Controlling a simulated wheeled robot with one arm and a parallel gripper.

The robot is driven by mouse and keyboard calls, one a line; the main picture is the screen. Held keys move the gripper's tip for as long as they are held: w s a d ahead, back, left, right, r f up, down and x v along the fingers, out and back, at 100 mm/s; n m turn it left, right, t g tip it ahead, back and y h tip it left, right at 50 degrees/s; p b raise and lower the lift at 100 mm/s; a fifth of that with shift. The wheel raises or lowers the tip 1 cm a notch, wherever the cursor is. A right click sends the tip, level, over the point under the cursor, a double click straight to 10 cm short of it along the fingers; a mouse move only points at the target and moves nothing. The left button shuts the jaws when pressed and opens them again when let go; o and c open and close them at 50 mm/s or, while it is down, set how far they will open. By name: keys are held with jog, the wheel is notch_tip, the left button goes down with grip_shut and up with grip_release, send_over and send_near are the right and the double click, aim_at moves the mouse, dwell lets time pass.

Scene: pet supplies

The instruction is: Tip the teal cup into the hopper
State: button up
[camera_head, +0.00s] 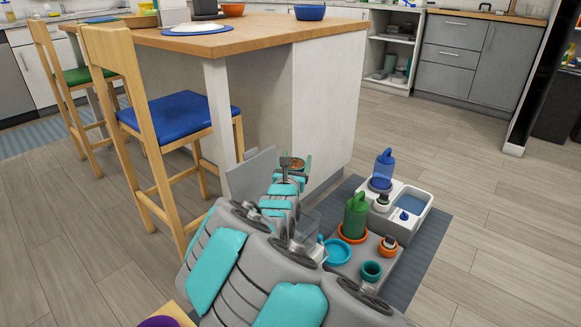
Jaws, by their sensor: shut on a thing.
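My gripper (291,163) is at the far end of my outstretched arm, beside the kitchen island. It is shut on a small green container (307,165) with brown pieces inside; my arm hides most of it and the exact grip. A small teal cup (371,270) stands upright on a grey tray at the lower right, apart from my gripper. I cannot tell which thing is the hopper. A grey upright panel (250,176) stands just left of my gripper, and a clear box (307,222) is partly hidden behind my arm.
The island (323,105) and chairs stand left. Floor at right is clear.

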jog(key=a+f+b, duration=0.1)
jog(key=a+f, duration=0.2)
jog(key=f, duration=0.3)
jog(key=shift+w+a+f+y+b, duration=0.2)
jog(key=shift+w+a+y+b, duration=0.1)
jog(key=shift+w+b, duration=0.1)
dwell(0.3)
